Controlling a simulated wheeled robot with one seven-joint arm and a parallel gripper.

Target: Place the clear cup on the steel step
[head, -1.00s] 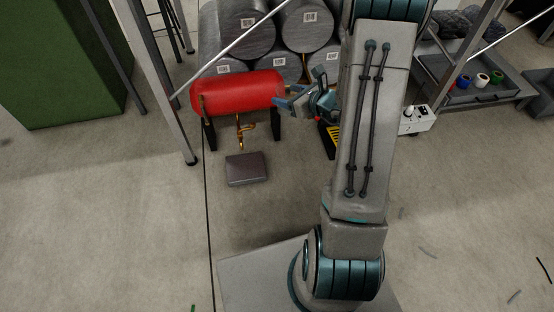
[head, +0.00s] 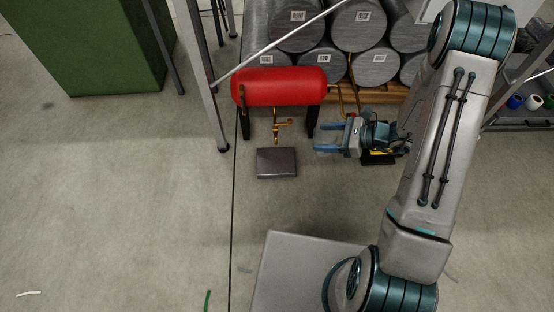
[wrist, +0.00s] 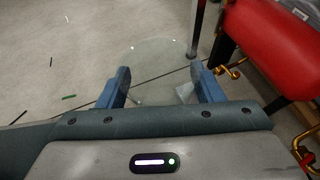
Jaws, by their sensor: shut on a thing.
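The steel step (head: 276,162) is a low, dark grey block on the floor in front of the red tank. My gripper (head: 325,141) is to the right of the step and slightly farther back in the head view, apart from it. In the wrist view my gripper (wrist: 163,86) is shut on the clear cup (wrist: 160,52), which shows as a faint, see-through round outline between and beyond the blue fingers. The cup is too transparent to make out in the head view. I cannot make out the step clearly in the wrist view.
The red tank (head: 280,87) on black legs, with a brass pipe and valve (head: 283,125), stands just behind the step. Stacked grey drums (head: 322,62) are behind it. A metal frame leg (head: 207,90) stands at left.

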